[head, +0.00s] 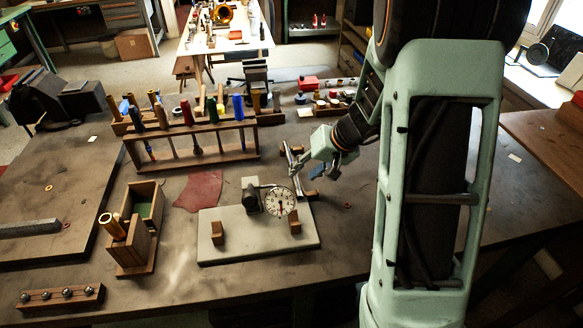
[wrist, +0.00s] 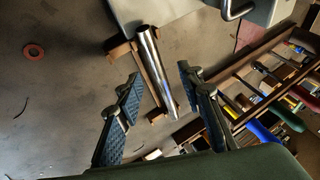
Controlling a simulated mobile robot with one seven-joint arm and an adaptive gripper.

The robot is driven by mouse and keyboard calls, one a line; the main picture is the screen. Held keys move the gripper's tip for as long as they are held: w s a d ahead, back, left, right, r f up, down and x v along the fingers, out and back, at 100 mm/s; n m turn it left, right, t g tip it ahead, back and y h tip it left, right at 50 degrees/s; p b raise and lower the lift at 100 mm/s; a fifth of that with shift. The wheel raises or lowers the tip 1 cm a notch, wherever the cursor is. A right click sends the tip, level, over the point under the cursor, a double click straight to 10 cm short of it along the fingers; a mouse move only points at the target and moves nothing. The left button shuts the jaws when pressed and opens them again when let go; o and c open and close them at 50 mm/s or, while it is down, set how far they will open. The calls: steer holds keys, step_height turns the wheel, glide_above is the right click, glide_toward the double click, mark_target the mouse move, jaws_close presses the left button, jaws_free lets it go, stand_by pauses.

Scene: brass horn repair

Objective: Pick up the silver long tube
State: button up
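The silver long tube (wrist: 157,68) lies in the wrist view across brown wooden rests (wrist: 121,50), between my two fingers as seen from the wrist. In the head view the silver tube (head: 291,165) shows as a thin bright shape just left of my gripper (head: 318,168). My gripper (wrist: 160,90) is open, with a blue-padded finger on each side of the tube in the picture. A gap shows between each finger and the tube.
A grey plate with a dial gauge (head: 279,201) stands close in front of the tube. A wooden tool rack (head: 238,156) with several handled tools is behind to the left. A reddish ring (wrist: 33,51) lies on the bench. The bench right of my arm is mostly clear.

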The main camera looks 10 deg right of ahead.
mark_target(297, 180)
steer(key=shift+d+p+x, duration=0.15)
steer(key=shift+p+x, duration=0.1)
steer(key=shift+x, duration=1.05)
steer(key=shift+d+p+x, duration=0.15)
steer(key=shift+p+x, duration=0.05)
steer(key=shift+x, duration=1.1)
steer(key=shift+c, duration=0.2)
jaws_close()
